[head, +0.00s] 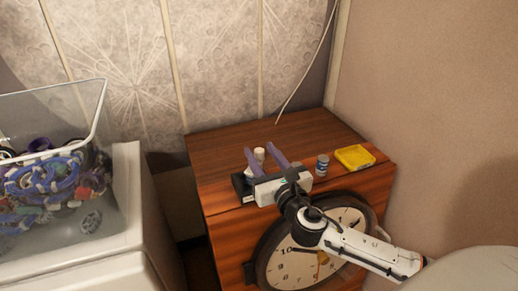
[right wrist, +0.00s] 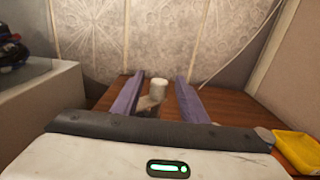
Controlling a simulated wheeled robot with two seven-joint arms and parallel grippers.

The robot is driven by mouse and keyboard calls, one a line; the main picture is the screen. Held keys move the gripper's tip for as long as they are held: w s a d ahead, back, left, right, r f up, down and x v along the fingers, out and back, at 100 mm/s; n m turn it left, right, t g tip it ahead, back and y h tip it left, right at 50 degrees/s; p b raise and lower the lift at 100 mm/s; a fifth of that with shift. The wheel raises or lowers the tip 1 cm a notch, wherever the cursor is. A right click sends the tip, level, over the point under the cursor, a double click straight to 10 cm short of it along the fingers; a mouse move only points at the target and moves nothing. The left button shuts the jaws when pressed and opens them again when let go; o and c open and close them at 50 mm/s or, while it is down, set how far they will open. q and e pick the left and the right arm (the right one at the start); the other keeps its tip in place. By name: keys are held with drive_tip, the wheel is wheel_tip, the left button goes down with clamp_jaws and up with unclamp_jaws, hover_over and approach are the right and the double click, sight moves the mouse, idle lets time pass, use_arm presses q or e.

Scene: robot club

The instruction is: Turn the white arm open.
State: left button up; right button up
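A small upright piece with a white round top (head: 259,154) stands on the wooden cabinet. In the right wrist view, the white top (right wrist: 159,86) sits above a beige part (right wrist: 149,103) that sticks out to the left. I cannot tell for sure whether this is the white arm. My right gripper (head: 263,151) is open, its two purple fingers on either side of the piece, with gaps on both sides in the right wrist view (right wrist: 155,90). A dark box-like part (head: 241,187) shows left of the gripper body, which hides the lower part of the piece. My left gripper is out of view.
A small grey can (head: 322,165) and a yellow tray (head: 355,157) lie right of the gripper on the wooden cabinet (head: 225,150). A round clock (head: 275,262) is at the cabinet front, below my arm. A clear bin (head: 95,105) of coloured parts stands left on a white unit.

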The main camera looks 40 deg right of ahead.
drive_tip(key=shift+x, duration=0.9)
clamp_jaws()
